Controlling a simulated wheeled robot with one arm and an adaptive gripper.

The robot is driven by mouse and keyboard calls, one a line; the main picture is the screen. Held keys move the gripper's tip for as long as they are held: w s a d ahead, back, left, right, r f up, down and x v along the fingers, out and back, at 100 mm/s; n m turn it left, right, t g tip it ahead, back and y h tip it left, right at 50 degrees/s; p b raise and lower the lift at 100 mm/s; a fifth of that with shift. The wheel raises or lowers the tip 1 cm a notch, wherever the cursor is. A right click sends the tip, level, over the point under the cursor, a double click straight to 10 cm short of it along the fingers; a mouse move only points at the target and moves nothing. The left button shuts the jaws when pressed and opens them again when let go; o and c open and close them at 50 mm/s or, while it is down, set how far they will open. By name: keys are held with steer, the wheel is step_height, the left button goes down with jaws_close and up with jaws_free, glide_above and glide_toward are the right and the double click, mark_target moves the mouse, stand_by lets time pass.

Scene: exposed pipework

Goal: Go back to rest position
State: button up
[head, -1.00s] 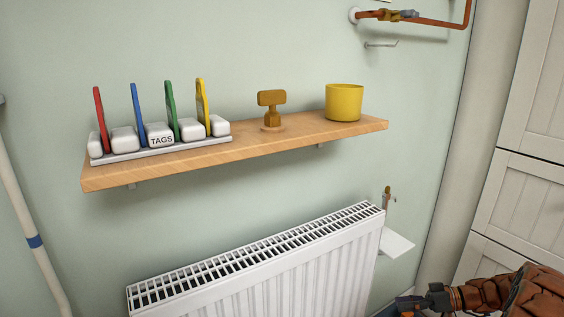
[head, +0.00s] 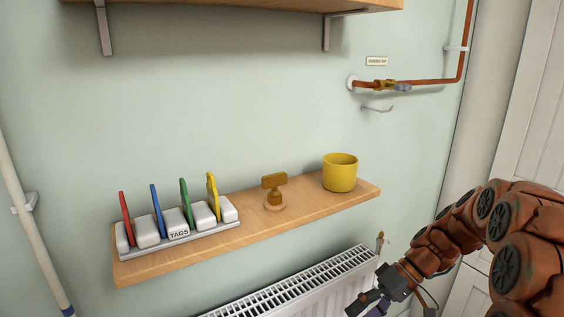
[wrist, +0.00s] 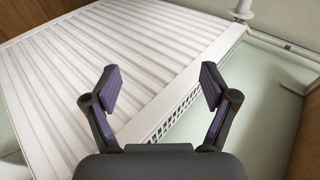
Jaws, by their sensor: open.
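My gripper (wrist: 158,90) is open and empty in the wrist view, its two purple-padded fingers spread wide. Behind the fingers in that view is the white radiator (wrist: 75,75). In the head view my gripper (head: 362,304) shows at the lower right, in front of the right end of the radiator (head: 290,290) and below the wooden shelf (head: 300,216). My brown arm reaches in from the right edge. Nothing touches the fingers.
A copper pipe with a valve (head: 392,86) and a hook (head: 377,109) are on the wall. An upper shelf (head: 230,3) crosses the top. A cabinet stands right.

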steer(key=s+r+m+t+h+p, duration=0.1)
steer(key=s+r+m+h+p, duration=0.4)
steer(key=s+r+p, duration=1.4)
steer(key=shift+s+d+r+h, duration=0.4)
steer(key=shift+s+r+h, duration=1.7)
steer(key=shift+s, duration=1.5)
steer(key=shift+f, duration=0.2)
